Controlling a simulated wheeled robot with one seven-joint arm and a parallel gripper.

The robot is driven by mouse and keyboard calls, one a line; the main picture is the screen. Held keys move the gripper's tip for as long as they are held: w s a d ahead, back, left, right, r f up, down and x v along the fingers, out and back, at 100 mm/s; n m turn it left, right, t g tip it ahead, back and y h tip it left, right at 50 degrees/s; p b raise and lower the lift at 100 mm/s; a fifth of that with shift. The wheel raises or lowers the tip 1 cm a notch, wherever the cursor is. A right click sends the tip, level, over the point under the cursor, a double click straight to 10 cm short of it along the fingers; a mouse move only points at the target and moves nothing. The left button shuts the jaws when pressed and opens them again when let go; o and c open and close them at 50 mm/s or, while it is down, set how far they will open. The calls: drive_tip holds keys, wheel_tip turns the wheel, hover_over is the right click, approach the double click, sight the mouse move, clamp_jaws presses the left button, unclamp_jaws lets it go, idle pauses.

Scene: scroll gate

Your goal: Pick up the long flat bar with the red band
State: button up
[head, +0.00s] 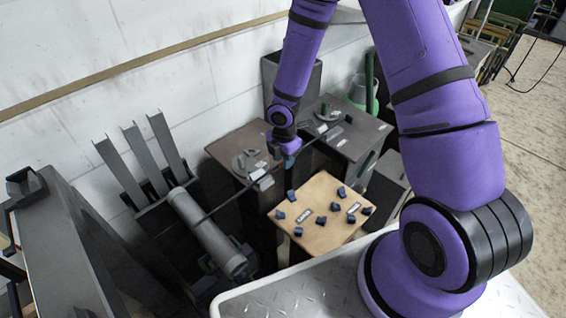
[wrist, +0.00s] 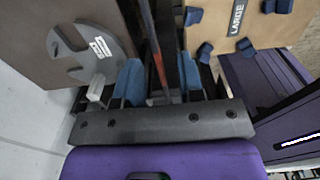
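The long flat bar (head: 222,205) is thin and dark and runs diagonally past my gripper (head: 287,153) in the head view. In the wrist view the bar (wrist: 147,30) lies lengthwise between the two blue fingertips of my gripper (wrist: 159,77). Its red band shows as a narrow red strip between the fingers. The fingers are apart, with space visible beside the bar, so my gripper looks open around it. The bar's lower end in the wrist view is hidden by the gripper body.
A tan board marked LARGE (head: 318,205) with several small dark blue blocks stands beside the bar. A brown-topped stand (head: 238,150) holds a grey notched disc (wrist: 85,50). A grey cylinder (head: 207,233) and upright grey channels (head: 146,155) are at left, near the wall.

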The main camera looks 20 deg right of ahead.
clamp_jaws()
drive_tip(key=shift+r, duration=0.1)
